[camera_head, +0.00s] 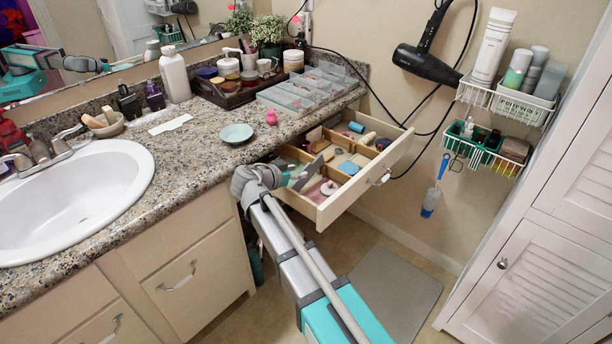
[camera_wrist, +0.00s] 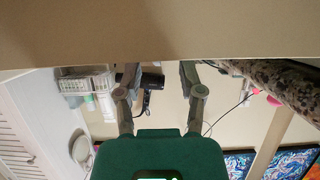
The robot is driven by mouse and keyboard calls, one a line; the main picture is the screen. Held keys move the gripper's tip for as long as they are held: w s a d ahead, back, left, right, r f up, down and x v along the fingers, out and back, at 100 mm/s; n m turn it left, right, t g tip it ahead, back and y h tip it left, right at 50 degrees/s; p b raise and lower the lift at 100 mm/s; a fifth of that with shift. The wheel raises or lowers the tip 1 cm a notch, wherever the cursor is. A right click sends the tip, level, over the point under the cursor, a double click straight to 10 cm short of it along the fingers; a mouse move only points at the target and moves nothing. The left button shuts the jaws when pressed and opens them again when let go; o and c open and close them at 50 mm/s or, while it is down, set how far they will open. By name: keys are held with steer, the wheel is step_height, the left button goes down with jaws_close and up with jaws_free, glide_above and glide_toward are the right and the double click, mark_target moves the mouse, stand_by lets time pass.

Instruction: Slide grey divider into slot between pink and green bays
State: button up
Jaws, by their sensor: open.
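The open drawer (camera_head: 335,209) has wooden partitions that form several compartments. A pink-floored bay (camera_head: 318,191) lies in its near part, with a small pale item in it. I cannot make out the green bay or the slot clearly. A flat grey piece (camera_head: 309,173) stands tilted at the near left of the drawer; I cannot tell if it is the divider or part of my gripper. A broad tan surface (camera_wrist: 150,30) hides the fingertips.
The granite counter (camera_head: 195,155) overhangs the drawer's left side, with a small green dish (camera_head: 236,133) and clear organizers (camera_head: 300,92) on it. A hair dryer (camera_head: 428,65) and wire baskets (camera_head: 505,100) hang on the wall. A white louvered cabinet (camera_head: 545,260) stands right; floor lies between.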

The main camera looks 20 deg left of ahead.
mark_target(308, 168)
stand_by(0.3)
steer(key=shift+b+x, duration=0.85)
steer(key=shift+x, duration=1.75)
steer(key=shift+d+r, duration=0.1)
jaws_close()
